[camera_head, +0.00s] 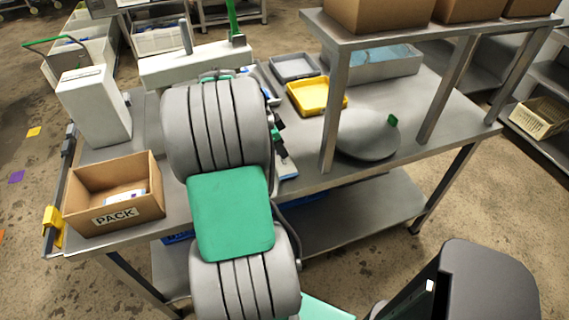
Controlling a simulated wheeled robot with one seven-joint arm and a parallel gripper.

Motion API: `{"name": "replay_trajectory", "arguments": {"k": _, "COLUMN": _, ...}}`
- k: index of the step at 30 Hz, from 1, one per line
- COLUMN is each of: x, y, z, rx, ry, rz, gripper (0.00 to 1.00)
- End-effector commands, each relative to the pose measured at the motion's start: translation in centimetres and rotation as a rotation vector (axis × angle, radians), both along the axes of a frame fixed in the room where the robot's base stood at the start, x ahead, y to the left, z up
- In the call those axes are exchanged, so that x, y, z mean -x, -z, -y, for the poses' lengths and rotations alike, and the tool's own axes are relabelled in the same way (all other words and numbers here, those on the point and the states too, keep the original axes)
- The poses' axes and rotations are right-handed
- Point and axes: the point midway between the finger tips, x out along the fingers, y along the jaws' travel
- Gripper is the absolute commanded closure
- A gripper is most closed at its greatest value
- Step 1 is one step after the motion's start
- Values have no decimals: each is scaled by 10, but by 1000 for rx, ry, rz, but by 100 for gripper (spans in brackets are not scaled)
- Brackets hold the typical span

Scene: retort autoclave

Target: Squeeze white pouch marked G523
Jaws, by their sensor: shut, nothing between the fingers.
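No pouch marked G523 can be made out. A flat white and blue item (288,168) shows partly on the table just right of my arm. My arm, grey with a green section, rises through the middle of the view and covers the table's centre. My gripper cannot be picked out; it seems hidden behind the arm.
A yellow tray (322,110) and a grey tray (293,67) stand behind my arm. A round grey dish (362,146) is beneath the raised shelf (340,42), whose posts stand on the table. A tall white box (94,106) stands at left. Table surface (440,118) is clear at right.

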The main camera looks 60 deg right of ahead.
Motion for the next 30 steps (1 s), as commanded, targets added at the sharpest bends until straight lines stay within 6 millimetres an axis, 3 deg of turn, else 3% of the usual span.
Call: {"name": "replay_trajectory", "arguments": {"k": 30, "x": 0, "y": 14, "z": 0, "rx": 0, "ry": 0, "rz": 0, "gripper": 100}}
